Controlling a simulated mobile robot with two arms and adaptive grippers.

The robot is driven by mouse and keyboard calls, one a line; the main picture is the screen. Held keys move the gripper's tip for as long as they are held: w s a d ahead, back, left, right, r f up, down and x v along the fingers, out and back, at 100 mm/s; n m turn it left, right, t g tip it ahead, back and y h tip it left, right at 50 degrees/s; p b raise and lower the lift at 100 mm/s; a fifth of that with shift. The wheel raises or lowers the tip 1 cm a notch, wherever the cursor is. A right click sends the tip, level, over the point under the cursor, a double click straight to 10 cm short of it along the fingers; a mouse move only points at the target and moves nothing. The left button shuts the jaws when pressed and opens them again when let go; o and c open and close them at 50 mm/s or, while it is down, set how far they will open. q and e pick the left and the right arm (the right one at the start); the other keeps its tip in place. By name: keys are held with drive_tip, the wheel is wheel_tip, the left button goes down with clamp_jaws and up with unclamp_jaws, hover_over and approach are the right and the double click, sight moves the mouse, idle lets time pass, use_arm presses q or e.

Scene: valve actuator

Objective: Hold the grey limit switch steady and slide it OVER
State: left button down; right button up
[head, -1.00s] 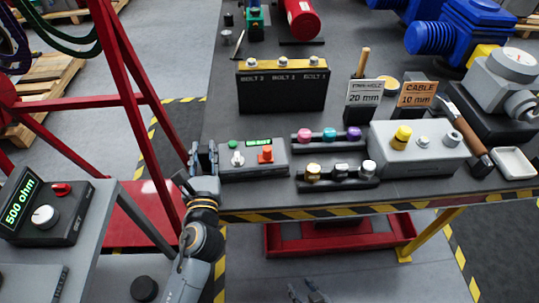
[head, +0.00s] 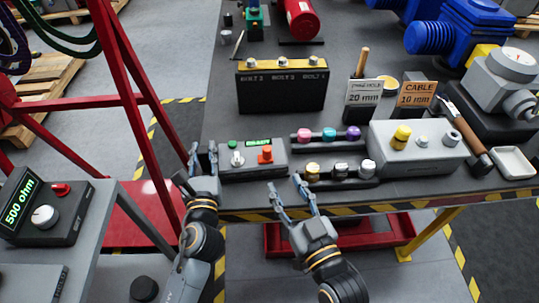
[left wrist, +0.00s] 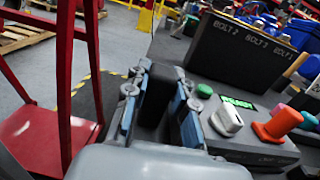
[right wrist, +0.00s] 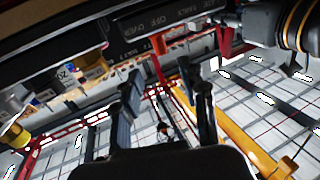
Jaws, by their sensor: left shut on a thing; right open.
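The grey box (head: 253,172) with a small green display, a white knob (head: 237,158) and an orange knob (head: 265,155) sits at the table's front left; I take it as the limit switch. Its top also shows in the left wrist view (left wrist: 255,145). My left gripper (head: 202,154) is at the box's left end, shut on a dark piece (left wrist: 160,92) there; whether this piece belongs to the box is unclear. My right gripper (head: 283,182) is open and empty, just in front of the table edge, right of the box.
A black rack of bolts (head: 282,92) stands behind the box. Right of it are a bar with coloured knobs (head: 308,143), a low black holder (head: 335,184) and a larger grey box (head: 432,158). A red frame (head: 130,100) stands left of the table.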

sight(269, 155)
drive_tip(key=x, duration=1)
clamp_jaws()
